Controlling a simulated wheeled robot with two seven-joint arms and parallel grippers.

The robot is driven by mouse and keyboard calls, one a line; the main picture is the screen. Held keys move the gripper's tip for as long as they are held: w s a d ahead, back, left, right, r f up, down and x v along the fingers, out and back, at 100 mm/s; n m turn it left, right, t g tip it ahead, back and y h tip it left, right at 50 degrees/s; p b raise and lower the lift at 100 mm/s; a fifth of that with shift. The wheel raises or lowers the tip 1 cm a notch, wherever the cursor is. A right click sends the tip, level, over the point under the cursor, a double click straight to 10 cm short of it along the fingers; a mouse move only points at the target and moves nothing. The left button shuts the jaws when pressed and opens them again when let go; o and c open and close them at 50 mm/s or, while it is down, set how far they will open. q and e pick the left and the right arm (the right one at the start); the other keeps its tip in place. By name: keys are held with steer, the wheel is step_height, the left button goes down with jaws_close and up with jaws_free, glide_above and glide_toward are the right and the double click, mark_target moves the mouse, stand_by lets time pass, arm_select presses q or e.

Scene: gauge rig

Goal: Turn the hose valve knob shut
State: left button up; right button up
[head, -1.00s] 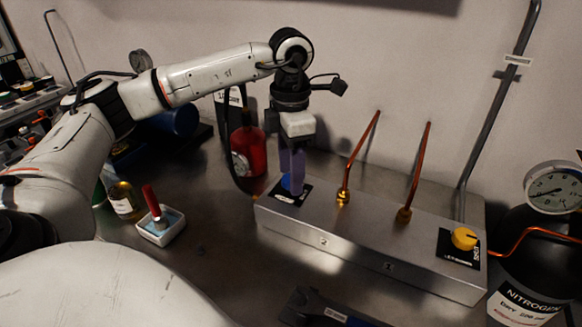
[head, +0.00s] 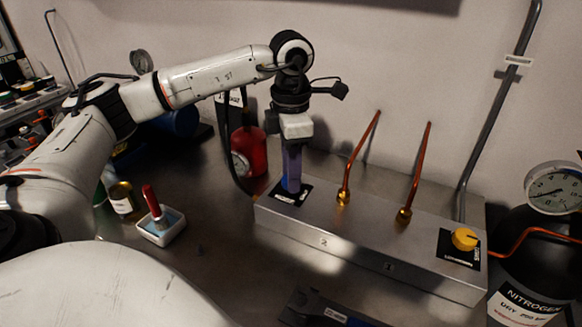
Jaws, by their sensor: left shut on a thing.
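A grey metal box (head: 330,232) stands on the bench with a blue knob (head: 289,188) at its left end, on a black label plate (head: 287,199). My left gripper (head: 292,183) points straight down over this knob, its purple-tinted fingers shut on it. The fingers hide most of the knob, so its pointing direction cannot be read. A yellow knob (head: 465,238) sits on another black plate at the box's right end, apart from the gripper. My right gripper is not in view.
Two upright copper tubes (head: 362,150) (head: 417,165) rise from the box right of my left gripper. A red cylinder with a gauge (head: 250,150) and a black hose stand behind left. A white dish with a brush (head: 162,226) is at left; a nitrogen cylinder (head: 525,300) at right.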

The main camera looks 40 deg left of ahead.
arm_select(q)
steer(key=m, duration=0.8)
steer(key=shift+m, duration=0.3)
steer(key=m, duration=0.4)
steer(key=shift+m, duration=2.1)
steer(key=o, duration=1.1)
steer(key=shift+r, duration=0.1)
